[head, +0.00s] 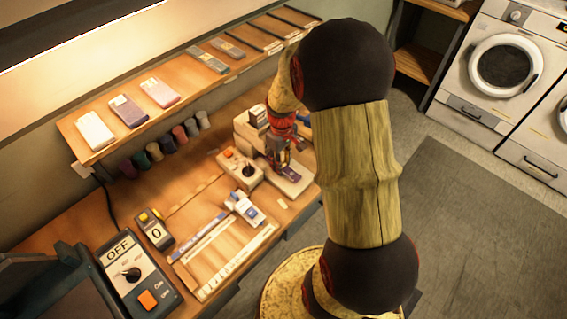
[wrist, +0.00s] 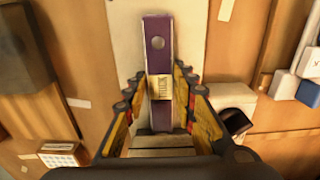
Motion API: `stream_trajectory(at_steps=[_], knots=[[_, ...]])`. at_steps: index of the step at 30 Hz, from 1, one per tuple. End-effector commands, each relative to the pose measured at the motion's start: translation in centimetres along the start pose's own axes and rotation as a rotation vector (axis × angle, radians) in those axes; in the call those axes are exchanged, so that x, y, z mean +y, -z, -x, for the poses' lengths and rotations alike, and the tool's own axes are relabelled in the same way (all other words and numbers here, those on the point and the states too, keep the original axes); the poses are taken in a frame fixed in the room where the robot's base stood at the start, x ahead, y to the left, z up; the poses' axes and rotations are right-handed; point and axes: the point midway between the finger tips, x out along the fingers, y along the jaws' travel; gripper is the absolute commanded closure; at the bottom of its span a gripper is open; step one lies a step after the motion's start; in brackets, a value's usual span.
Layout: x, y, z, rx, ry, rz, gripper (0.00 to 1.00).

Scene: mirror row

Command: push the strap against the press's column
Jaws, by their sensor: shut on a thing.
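The strap (wrist: 158,62) is a flat purple strip with a round hole and a gold labelled band. It lies lengthwise on a pale plate (wrist: 127,40) in the wrist view. My gripper (wrist: 161,90) has its fingers on both sides of the strap at the gold band and is shut on it. In the head view the strap's purple end (head: 291,174) shows just below my gripper (head: 280,162). The press (head: 246,127) is a pale block behind my gripper, partly hidden by it. I cannot tell whether the strap touches its column.
A control box (head: 240,167) with a black knob stands left of my gripper, with a small blue-and-white device (head: 245,208) in front. An OFF switch box (head: 137,278) is at the bench's near left. A shelf (head: 225,73) with several flat pieces runs above. Floor (head: 478,215) is clear at right.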

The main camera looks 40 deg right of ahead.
Motion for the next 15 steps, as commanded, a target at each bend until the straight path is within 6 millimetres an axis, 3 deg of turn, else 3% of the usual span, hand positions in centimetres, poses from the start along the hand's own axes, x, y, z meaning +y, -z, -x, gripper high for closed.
stream_trajectory(at_steps=[3,4,15], knots=[[0.04,0.30,0.09,0.007,-0.003,0.000,0.99],[0.04,0.31,0.09,0.007,-0.003,0.000,0.73],[0.03,0.20,0.06,0.005,-0.002,0.000,0.52]])
